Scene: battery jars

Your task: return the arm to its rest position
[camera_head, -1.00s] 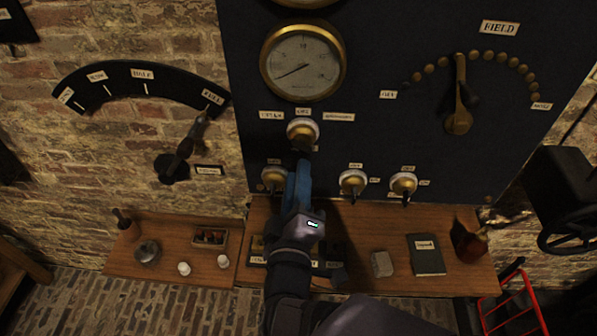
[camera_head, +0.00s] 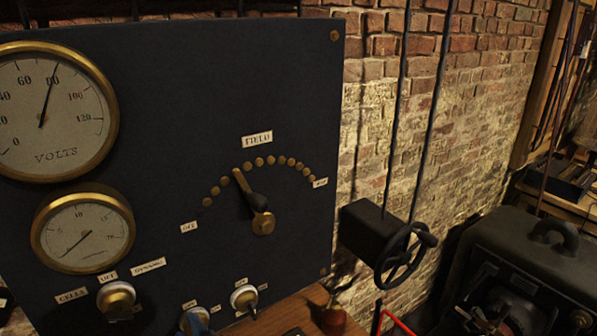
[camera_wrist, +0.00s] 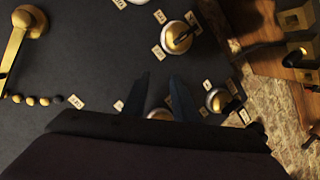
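My gripper (camera_wrist: 158,88) shows in the wrist view as two blue fingers, spread apart with nothing held between their tips. A pale round switch (camera_wrist: 160,114) shows in the gap between the fingers, its lower part hidden by my gripper's body; whether the fingers touch it I cannot tell. In the head view only a blue part of my gripper (camera_head: 195,321) shows at the bottom edge, in front of the dark panel (camera_head: 170,100). The rest of my arm is out of that view.
The panel carries a volts gauge (camera_head: 62,105), a smaller gauge (camera_head: 85,235), a field lever (camera_head: 255,195) and brass switches, one at the lower left (camera_head: 116,300) and one (camera_head: 243,298) near my gripper. A handwheel (camera_head: 402,255) stands out right of the panel. A wooden shelf (camera_head: 290,312) lies below.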

